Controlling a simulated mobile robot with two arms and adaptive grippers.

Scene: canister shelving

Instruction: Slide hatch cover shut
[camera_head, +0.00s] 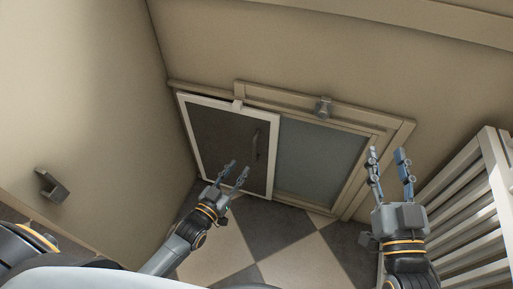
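The hatch cover (222,141) is a dark panel in a white frame with a slim handle (255,146) near its right side. It stands at the left of the hatch frame (398,137), whose right part shows a grey-blue pane (318,158). My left gripper (236,170) is open and empty, in front of the lower part of the cover and below the handle in the picture. I cannot tell whether it touches the cover. My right gripper (387,157) is open and empty, in front of the right side of the hatch frame.
A grey block (323,107) sits on the top rail of the hatch frame. A white slatted rack (468,207) stands at the right, close to my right gripper. A small dark fitting (50,186) is on the left wall. The checkered floor (290,238) below is clear.

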